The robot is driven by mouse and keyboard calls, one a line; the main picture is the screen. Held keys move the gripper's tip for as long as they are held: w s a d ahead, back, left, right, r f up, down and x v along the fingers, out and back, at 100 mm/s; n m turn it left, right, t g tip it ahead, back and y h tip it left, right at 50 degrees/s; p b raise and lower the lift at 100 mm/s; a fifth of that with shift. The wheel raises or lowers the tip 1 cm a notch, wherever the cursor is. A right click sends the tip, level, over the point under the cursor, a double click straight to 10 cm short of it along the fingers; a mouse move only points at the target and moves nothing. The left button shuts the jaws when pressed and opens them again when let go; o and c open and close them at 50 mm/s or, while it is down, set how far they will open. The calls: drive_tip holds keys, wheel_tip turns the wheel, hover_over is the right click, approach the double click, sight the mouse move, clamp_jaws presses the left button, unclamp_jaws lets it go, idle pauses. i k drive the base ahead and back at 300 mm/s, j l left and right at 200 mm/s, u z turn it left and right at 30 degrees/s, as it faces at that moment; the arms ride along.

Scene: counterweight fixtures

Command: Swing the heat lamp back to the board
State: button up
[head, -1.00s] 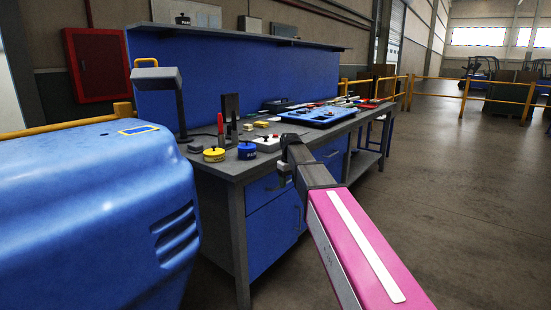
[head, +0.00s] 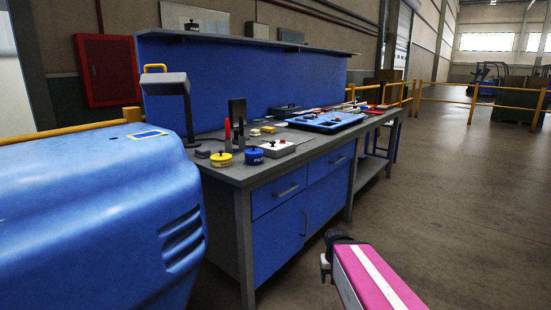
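What looks like the heat lamp (head: 172,86) stands at the left end of the workbench. It has a grey box-shaped head on a dark post, with a yellow handle (head: 154,67) above the head. A blue board-like tray (head: 328,122) lies farther right on the bench top; I cannot tell whether it is the task's board. The lamp head is well to the left of this tray. My gripper (head: 326,268) is low in front of the bench, apart from the lamp. It is small and partly hidden by my arm, so its fingers are unclear.
The grey workbench top (head: 222,172) holds a yellow pot (head: 221,159), a blue pot (head: 254,156), a white box (head: 277,149) and a dark upright block (head: 237,109). A large blue housing (head: 90,220) fills the left foreground. Open floor (head: 460,190) lies to the right.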

sight(153, 84)
drive_tip(key=u, duration=1.3)
drive_tip(key=l, duration=0.3)
